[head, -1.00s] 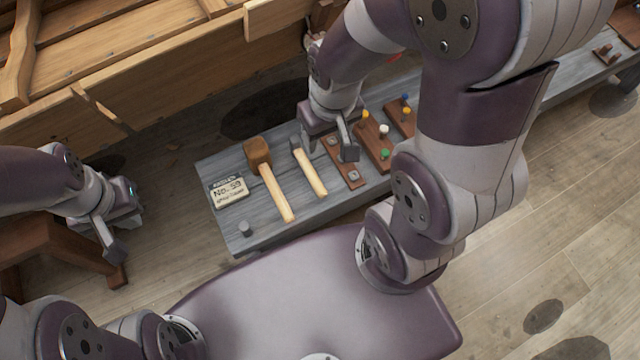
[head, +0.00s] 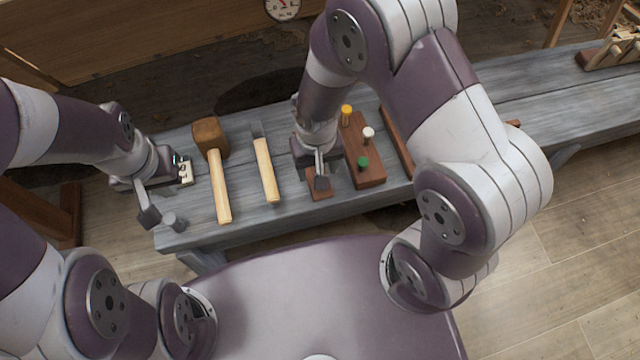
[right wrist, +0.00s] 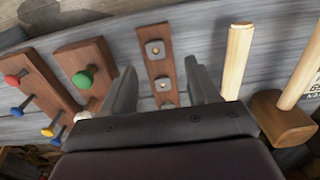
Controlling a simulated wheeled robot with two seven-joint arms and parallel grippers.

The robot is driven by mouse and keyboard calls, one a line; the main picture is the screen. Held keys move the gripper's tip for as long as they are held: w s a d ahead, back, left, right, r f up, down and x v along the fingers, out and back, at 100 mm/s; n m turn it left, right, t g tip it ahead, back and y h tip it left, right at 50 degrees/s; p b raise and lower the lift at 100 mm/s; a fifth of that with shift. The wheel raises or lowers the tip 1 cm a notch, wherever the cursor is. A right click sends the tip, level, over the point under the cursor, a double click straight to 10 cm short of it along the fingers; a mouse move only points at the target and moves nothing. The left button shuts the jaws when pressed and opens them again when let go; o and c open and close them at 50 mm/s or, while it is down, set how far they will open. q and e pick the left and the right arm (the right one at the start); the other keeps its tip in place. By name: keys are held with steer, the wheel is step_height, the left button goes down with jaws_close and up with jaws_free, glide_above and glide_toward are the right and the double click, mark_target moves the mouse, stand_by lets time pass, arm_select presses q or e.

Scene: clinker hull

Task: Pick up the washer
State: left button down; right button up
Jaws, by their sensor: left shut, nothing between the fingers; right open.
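Square grey metal washers sit along a narrow brown wooden strip (right wrist: 158,68). In the right wrist view one washer (right wrist: 154,48) is near the strip's far end and another (right wrist: 163,84) lies between my fingers, with a third partly visible closer in. My right gripper (right wrist: 163,90) is open above the strip, its fingers on either side of it; whether they touch anything is unclear. In the head view this gripper (head: 320,178) covers most of the strip.
On the grey bench (head: 240,233), a wooden mallet (head: 219,185) and a hammer (head: 266,170) lie left of the strip. A board with coloured pegs (head: 363,177) is close on its right. A sign card (head: 186,172) is partly hidden by my left arm.

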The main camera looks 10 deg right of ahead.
steer(key=f+b, duration=0.1)
steer(key=f, duration=0.2)
steer(key=f+b, duration=0.1)
steer(key=f, duration=0.1)
steer(key=shift+d+f+b, duration=0.25)
steer(key=shift+d+b, duration=0.05)
steer(key=shift+b, duration=0.05)
steer(key=shift+r, duration=0.1)
steer(key=shift+s, duration=0.1)
steer(key=shift+f, duration=0.25)
jaws_close()
